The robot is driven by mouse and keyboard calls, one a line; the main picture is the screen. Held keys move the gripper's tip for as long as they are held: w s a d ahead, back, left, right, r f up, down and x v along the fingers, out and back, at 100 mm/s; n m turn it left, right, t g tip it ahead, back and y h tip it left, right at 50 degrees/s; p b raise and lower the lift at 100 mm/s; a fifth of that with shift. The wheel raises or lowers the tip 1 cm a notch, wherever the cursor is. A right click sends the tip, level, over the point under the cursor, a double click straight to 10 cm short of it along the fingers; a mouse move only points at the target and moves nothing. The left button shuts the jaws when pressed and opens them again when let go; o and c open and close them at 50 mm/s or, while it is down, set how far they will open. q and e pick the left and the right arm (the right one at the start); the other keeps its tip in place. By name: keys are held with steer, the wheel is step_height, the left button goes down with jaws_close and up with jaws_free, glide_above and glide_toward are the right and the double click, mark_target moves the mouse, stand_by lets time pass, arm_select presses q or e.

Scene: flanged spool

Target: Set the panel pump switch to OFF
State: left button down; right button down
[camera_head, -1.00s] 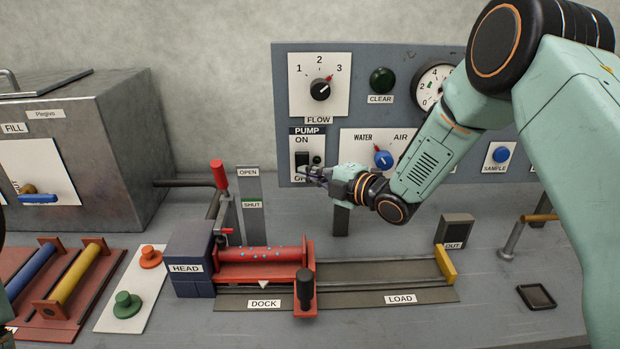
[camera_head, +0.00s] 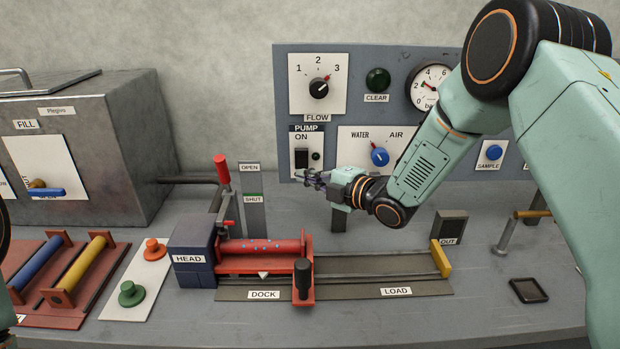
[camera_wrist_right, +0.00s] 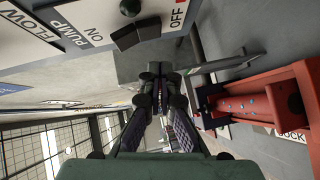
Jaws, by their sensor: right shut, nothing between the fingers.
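The pump switch (camera_head: 301,158) is a black rocker on a white plate marked PUMP and ON, low on the grey panel (camera_head: 283,110). A small dark lamp (camera_head: 316,156) sits right of it. In the right wrist view the rocker (camera_wrist_right: 127,37) shows near the upper edge, between the ON and OFF (camera_wrist_right: 178,14) labels; which way it is tipped I cannot tell for sure. My right gripper (camera_head: 299,176) is shut and empty, its tips just below the rocker, in front of the plate's lower end, hiding OFF in the head view. In the wrist view its fingertips (camera_wrist_right: 157,78) look clear of the rocker.
The flow dial (camera_head: 319,88) is above the switch and the water/air knob (camera_head: 379,156) to its right. A lever with a red handle (camera_head: 221,168) stands left below the panel. A red spool (camera_head: 262,248) lies in the dock below. Bench at front right is mostly clear.

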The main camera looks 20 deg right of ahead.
arm_select(q)
steer(key=shift+s+r, duration=0.25)
steer(key=shift+s, duration=0.15)
arm_select(e)
steer(key=f+v, duration=0.1)
steer(key=v, duration=0.9)
steer(key=shift+s+f, duration=0.35)
steer(key=shift+f, duration=0.05)
steer(key=shift+a, duration=0.1)
